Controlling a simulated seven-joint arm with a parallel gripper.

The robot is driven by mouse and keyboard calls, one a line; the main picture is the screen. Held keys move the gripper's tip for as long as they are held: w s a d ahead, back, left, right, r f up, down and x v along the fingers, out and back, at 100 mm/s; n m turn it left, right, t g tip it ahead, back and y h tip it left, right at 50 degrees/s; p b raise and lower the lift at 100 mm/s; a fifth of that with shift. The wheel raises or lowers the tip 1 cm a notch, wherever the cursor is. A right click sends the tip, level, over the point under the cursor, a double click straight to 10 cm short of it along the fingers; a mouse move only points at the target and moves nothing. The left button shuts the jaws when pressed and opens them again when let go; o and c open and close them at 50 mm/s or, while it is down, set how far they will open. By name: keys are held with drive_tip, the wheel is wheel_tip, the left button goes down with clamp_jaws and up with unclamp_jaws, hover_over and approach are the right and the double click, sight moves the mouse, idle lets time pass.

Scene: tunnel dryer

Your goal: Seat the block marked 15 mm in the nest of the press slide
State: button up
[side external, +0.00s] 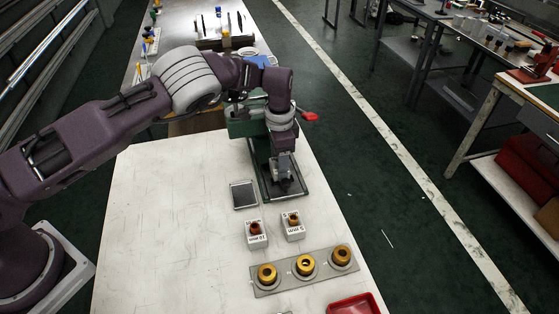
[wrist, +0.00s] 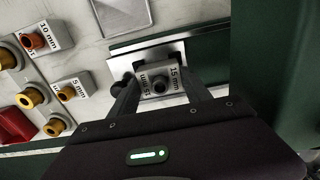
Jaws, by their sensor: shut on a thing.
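The grey block marked 15 mm (wrist: 160,70), with a dark round piece on its top, is between the two fingers of my gripper (wrist: 158,86) in the wrist view. My gripper (side external: 286,186) is shut on it and points down over the front of the green press (side external: 247,129) in the side view. The block lies over the press slide (wrist: 122,62), whose bright metal edge shows behind it. The nest is hidden under the block and fingers. I cannot tell whether the block touches the slide or hangs just above it.
Blocks marked 10 mm (side external: 256,241) and 5 mm (side external: 293,233) stand nearer the front. A dark square plate (side external: 243,195) lies left of the press. The table's left side is clear.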

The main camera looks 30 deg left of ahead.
drive_tip(key=o, duration=1.4)
drive_tip(key=shift+c, duration=0.2)
wheel_tip(320, 180, up, 12)
drive_tip(key=shift+r, duration=0.15)
